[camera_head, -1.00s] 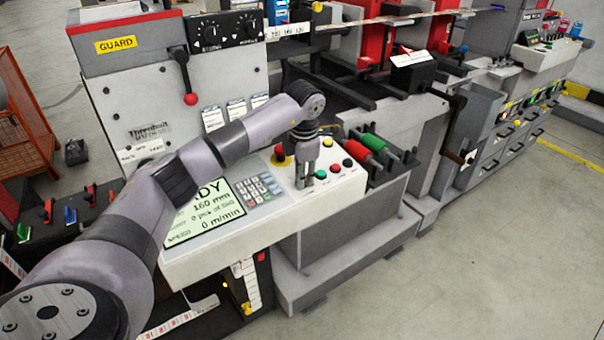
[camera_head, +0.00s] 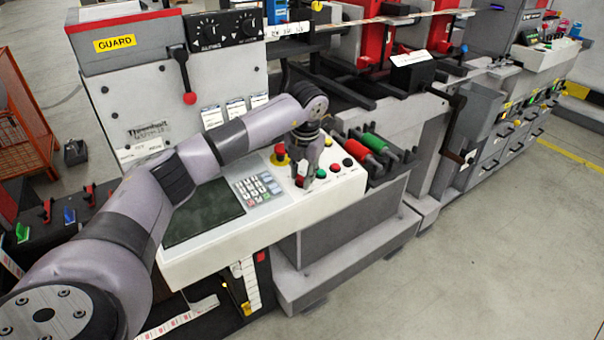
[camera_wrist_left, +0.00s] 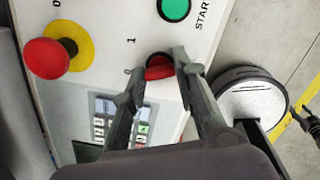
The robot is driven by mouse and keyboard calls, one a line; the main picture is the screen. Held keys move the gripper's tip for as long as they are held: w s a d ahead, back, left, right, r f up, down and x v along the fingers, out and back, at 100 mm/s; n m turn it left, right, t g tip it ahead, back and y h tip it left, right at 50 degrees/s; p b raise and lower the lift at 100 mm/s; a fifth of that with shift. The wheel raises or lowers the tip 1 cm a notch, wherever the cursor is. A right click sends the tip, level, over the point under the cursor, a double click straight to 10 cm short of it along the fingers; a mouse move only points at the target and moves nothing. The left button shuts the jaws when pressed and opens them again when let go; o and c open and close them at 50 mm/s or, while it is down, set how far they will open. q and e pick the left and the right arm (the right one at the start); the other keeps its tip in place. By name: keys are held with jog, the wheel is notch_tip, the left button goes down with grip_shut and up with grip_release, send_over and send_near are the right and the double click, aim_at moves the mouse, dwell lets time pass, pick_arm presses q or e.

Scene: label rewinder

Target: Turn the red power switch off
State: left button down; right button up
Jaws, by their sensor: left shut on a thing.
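The red power switch (camera_wrist_left: 159,67) sits on the white control panel (camera_wrist_left: 105,18) beside the printed marks 0 and 1. In the head view a small red part of the switch (camera_head: 299,181) shows by the fingertips. My left gripper (camera_wrist_left: 157,75) points down at the panel with its two fingers shut on the switch, one on each side. In the head view the left gripper (camera_head: 303,178) partly covers the switch. The panel's display (camera_head: 203,213) is dark.
A red mushroom button on a yellow ring (camera_wrist_left: 50,58) stands close to the fingers. A green START button (camera_wrist_left: 174,8) and a keypad (camera_head: 258,188) are also near. Red and green rollers (camera_head: 372,142) lie to the right. A red-knobbed lever (camera_head: 188,82) hangs above the panel.

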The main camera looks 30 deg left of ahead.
dwell(0.4)
pick_arm(q)
jog(key=c, duration=1.3)
grip_release()
jog(key=r, duration=0.4)
jog(key=s+d+r, duration=0.1)
jog(key=r, duration=0.7)
jog(key=shift+s+d, duration=0.2)
jog(key=shift+d, duration=0.15)
jog(key=shift+f, duration=0.1)
